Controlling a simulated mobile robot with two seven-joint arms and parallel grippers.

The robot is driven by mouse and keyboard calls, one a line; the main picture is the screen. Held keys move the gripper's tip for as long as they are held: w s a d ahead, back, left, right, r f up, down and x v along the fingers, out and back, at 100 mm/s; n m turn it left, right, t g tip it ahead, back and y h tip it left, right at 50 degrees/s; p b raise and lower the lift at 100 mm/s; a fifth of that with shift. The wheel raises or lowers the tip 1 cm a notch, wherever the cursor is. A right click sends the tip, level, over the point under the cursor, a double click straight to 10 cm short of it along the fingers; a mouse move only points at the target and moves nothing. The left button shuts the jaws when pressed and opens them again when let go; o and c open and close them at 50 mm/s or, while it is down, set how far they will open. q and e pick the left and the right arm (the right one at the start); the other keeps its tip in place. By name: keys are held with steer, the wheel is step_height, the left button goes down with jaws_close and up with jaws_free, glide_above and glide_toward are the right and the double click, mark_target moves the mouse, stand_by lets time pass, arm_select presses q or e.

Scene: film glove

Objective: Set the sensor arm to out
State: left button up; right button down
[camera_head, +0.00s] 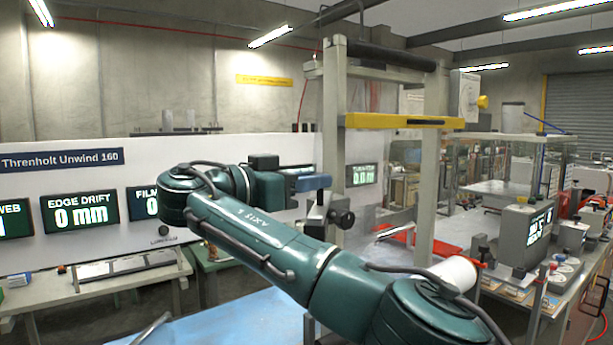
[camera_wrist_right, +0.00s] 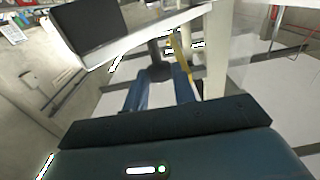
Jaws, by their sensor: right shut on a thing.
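My right gripper (camera_head: 324,183) reaches in front of the white machine panel, its blue fingers pointing right towards a grey upright of the frame. A small grey bracket with a black knob (camera_head: 343,219), which looks like the sensor arm assembly, sits on that upright just below the fingers. In the right wrist view, the blue fingers of the right gripper (camera_wrist_right: 160,82) are shut on a dark post-like piece with a rounded end (camera_wrist_right: 157,62), apparently the sensor arm's handle. The contact is partly hidden in the head view. My left gripper is not in view.
A yellow bar (camera_head: 400,121) crosses the frame above the gripper. The white panel (camera_head: 120,245) with lit displays, one reading edge drift 0 mm, stands close behind my arm. A bench with control boxes (camera_head: 526,238) stands at right. A blue surface (camera_head: 235,318) lies below.

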steer(key=shift+d, duration=0.1)
steer(key=c, duration=1.1)
jaws_free()
steer(key=shift+w, duration=0.1)
steer(key=shift+c, duration=0.2)
